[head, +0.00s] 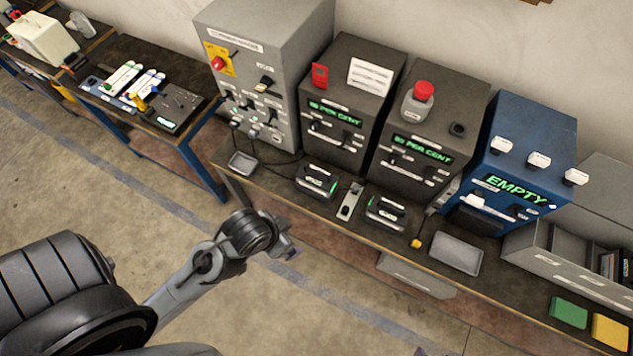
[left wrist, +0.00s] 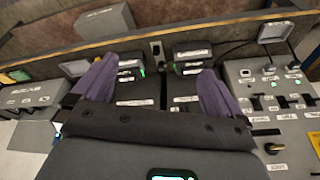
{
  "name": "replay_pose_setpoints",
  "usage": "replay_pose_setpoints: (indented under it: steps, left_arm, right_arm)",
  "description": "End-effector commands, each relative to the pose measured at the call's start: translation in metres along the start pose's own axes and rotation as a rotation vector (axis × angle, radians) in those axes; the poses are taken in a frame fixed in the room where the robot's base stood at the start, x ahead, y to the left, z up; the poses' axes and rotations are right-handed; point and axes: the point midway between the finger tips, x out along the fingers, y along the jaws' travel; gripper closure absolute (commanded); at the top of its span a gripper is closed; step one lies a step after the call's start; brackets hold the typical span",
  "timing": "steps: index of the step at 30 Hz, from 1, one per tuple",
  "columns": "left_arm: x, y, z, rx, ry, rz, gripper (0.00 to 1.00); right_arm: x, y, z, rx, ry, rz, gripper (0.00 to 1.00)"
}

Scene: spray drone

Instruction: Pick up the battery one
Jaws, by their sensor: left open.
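Two black battery packs with green-lit displays lie on the bench in the head view, a left one (head: 317,181) and a right one (head: 386,213). Their labels are too small to tell which is battery one. The left wrist view shows the left pack (left wrist: 193,57) and the right pack (left wrist: 130,70) beyond the fingers, in reversed order. My left gripper (head: 292,252) is open and empty, in front of the bench and apart from both packs; its purple fingers (left wrist: 157,72) are spread. A small purple tip at the head view's bottom edge (head: 421,351) may be my right gripper.
A slim grey device (head: 350,201) stands between the packs. Grey trays (head: 243,163) (head: 455,253) lie at either side. Behind stand a grey switch cabinet (head: 262,65), two dark units (head: 346,95) (head: 428,120) reading per cent, and a blue unit (head: 525,155) reading EMPTY.

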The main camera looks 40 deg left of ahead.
Motion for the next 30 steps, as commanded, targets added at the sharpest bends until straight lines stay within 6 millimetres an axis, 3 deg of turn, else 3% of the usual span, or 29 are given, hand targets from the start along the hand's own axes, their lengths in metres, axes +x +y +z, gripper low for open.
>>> replay_pose_setpoints:
  steps: [5, 8, 11, 15, 18, 20, 23, 25, 29, 30]
  left_arm:
    - [0.001, 0.005, -0.018, -0.045, 0.096, 0.008, 0.00]
    - [0.015, 0.026, -0.028, -0.004, 0.166, 0.048, 0.00]
    - [0.036, 0.063, -0.028, 0.096, 0.218, 0.131, 0.00]
    - [0.080, 0.121, -0.028, 0.312, 0.305, 0.286, 0.00]
    - [0.116, 0.153, -0.020, 0.500, 0.337, 0.405, 0.00]
    - [0.137, 0.161, -0.013, 0.609, 0.334, 0.465, 0.00]
    - [0.177, 0.156, 0.001, 0.783, 0.290, 0.539, 0.00]
    - [0.206, 0.137, 0.009, 0.893, 0.235, 0.565, 0.00]
    - [0.252, 0.073, 0.008, 1.046, 0.105, 0.549, 0.00]
    - [0.262, 0.049, 0.003, 1.080, 0.068, 0.528, 0.00]
  right_arm:
    - [0.000, 0.000, 0.000, 0.000, 0.000, 0.000, 0.36]
    - [0.000, 0.000, 0.000, 0.000, 0.000, 0.000, 0.36]
    - [0.002, 0.000, 0.001, 0.000, 0.000, 0.000, 0.36]
    - [0.023, -0.001, 0.007, 0.000, 0.002, 0.000, 0.36]
    - [0.045, -0.002, 0.015, 0.000, 0.001, 0.000, 0.36]
    - [0.059, -0.002, 0.019, 0.001, 0.000, 0.000, 0.36]
    - [0.084, -0.003, 0.027, 0.001, -0.001, 0.000, 0.36]
    - [0.103, -0.004, 0.033, 0.001, -0.002, 0.000, 0.36]
    - [0.138, -0.005, 0.044, 0.000, -0.002, 0.000, 0.36]
    - [0.148, -0.005, 0.048, 0.000, -0.002, 0.000, 0.36]
